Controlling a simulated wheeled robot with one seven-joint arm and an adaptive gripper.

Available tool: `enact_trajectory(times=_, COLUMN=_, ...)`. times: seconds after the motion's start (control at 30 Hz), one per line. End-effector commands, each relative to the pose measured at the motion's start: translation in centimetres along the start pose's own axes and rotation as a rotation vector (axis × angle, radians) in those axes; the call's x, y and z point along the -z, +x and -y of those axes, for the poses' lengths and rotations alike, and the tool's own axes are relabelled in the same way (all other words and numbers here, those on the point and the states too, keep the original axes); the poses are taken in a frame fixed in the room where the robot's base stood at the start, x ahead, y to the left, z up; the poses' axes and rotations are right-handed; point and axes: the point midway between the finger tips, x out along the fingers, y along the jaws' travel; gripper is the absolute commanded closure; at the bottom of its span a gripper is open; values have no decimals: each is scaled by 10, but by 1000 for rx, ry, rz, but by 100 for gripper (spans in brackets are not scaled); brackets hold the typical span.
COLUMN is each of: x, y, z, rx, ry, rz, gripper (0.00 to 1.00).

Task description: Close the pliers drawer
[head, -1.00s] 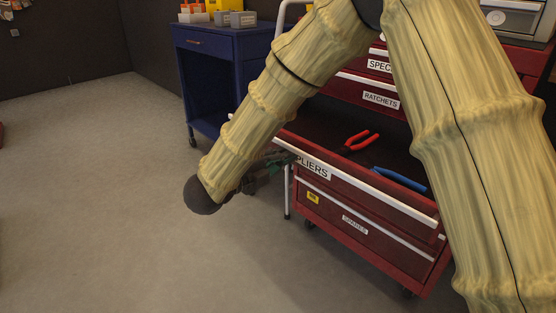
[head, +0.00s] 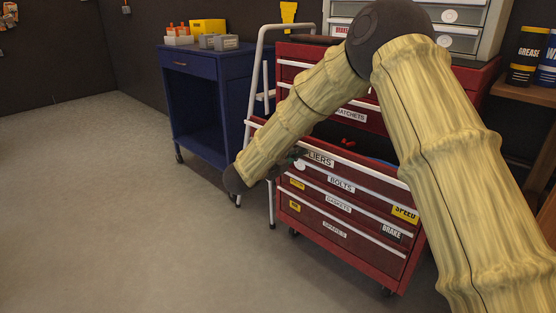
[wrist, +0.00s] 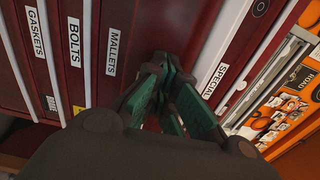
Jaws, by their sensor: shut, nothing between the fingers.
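The pliers drawer (head: 318,158) is in the red tool cabinet in the head view, labelled "PLIERS", with its label partly covered. It stands partly out: a dark gap shows behind its white front edge, with bits of red-handled pliers (head: 348,142) and a blue handle inside. My gripper (head: 300,154) is at the left end of this drawer's front, close against it; whether it touches cannot be told. In the wrist view my gripper's green fingers (wrist: 165,75) are shut and empty, in front of the red drawer fronts.
Closed drawers labelled "BOLTS" (head: 341,185), "GASKETS" (head: 338,203) and "SPARES" (head: 334,230) lie below. A white-framed stand (head: 268,120) is close on the cabinet's left, beside a blue cart (head: 190,100). Free grey floor (head: 120,210) lies at the left and front.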

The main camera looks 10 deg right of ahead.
Motion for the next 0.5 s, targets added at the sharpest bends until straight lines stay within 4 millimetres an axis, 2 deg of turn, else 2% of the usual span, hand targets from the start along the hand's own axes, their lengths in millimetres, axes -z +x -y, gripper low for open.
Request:
enact_trajectory(times=0.03, x=-2, y=15, z=2, rx=-2, ry=1, rz=-1, gripper=100)
enact_trajectory(times=0.2, x=-7, y=58, z=2, rx=-2, ry=1, rz=6, gripper=100)
enact_trajectory(times=0.5, x=-11, y=126, z=1, rx=0, ry=1, rz=10, gripper=100)
